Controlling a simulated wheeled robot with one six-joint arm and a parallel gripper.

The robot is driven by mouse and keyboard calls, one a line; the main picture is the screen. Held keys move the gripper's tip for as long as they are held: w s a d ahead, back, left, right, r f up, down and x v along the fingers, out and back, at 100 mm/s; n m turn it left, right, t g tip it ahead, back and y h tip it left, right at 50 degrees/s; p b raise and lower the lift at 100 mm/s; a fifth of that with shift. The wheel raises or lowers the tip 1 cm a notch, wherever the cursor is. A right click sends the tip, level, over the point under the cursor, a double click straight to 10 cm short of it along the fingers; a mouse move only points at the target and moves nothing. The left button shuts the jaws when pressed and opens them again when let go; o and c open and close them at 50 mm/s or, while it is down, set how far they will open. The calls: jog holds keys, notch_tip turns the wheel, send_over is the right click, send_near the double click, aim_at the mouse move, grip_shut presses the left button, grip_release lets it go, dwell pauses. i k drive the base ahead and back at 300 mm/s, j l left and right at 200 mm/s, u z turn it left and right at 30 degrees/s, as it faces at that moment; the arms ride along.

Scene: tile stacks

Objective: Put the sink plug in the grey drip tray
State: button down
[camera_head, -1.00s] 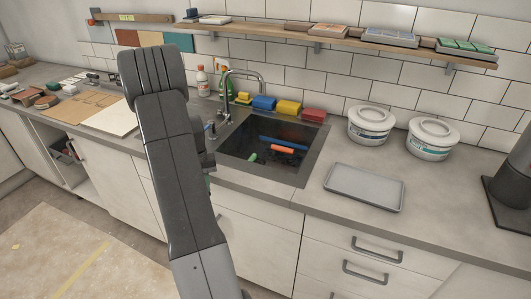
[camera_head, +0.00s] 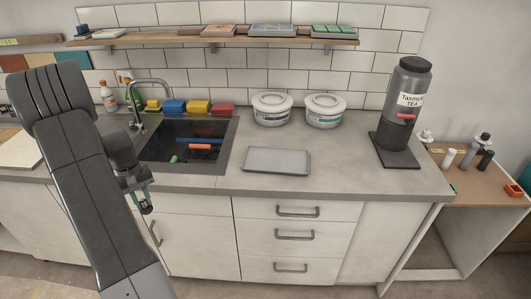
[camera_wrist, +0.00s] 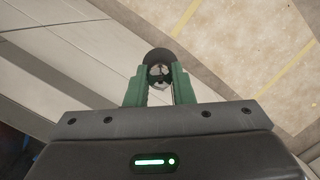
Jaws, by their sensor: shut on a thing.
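My gripper (camera_wrist: 159,88) has green fingers, shut on a dark round sink plug (camera_wrist: 159,55) with a lighter metallic centre, seen between the fingertips in the wrist view. In the head view my gripper (camera_head: 145,205) hangs in front of the counter, below its front edge, left of the drip tray. The grey drip tray (camera_head: 277,160) is a shallow rectangle lying flat and empty on the counter, right of the sink.
The sink (camera_head: 160,150) holds orange, blue and green items. Two white lidded tubs (camera_head: 271,109) stand behind the tray, and a tea dispenser (camera_head: 405,100) stands to its right. Counter around the tray is clear. In the wrist view, floor lies below my gripper.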

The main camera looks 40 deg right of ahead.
aim_at(277, 161)
jog(key=i+z, duration=0.45)
jog(key=i+j+z, duration=0.3)
jog(key=i+z, duration=0.15)
jog(key=i, duration=0.15)
